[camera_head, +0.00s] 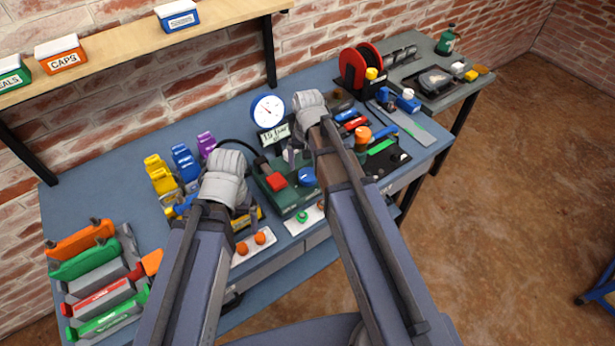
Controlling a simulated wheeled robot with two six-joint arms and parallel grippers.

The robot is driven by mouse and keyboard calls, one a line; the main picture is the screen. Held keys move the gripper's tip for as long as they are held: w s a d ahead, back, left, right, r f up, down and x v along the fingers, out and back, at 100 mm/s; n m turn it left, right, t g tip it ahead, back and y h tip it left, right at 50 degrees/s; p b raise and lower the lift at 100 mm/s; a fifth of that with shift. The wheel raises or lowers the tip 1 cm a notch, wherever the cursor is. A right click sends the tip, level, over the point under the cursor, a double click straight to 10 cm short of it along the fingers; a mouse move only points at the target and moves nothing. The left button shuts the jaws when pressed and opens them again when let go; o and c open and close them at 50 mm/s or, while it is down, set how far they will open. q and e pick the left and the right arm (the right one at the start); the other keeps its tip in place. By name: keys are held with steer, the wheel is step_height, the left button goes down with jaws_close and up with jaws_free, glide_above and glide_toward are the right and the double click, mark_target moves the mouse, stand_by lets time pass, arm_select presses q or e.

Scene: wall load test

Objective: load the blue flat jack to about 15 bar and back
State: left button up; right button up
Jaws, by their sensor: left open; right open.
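A blue block-like piece (186,162), perhaps the blue flat jack, stands on the bench between a yellow piece (160,174) and a purple piece (207,145). A round white gauge with a blue rim (268,111) stands above a card reading "15 bar" (274,133). Its needle is too small to read. In front is a green unit (284,201) with a red block (277,181) and a blue knob (307,177). My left gripper (243,200) is open, low over the bench left of the green unit, mostly hidden by its wrist. My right gripper (292,155) is open, close above the green unit's back.
Orange, green and red tools lie in a rack (111,277) at the front left. A red reel (360,66) and a black tray (388,158) are at the right. A wooden shelf (120,38) with labelled boxes overhangs the back left.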

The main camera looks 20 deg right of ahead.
mark_target(308, 174)
arm_select(q)
steer(key=shift+f+b, duration=1.4)
steer(key=shift+f, duration=0.45)
arm_select(e)
steer(key=shift+f, duration=1.9)
steer(key=c, duration=1.4)
steer(key=shift+o, duration=0.2)
steer(key=shift+n, duration=0.3)
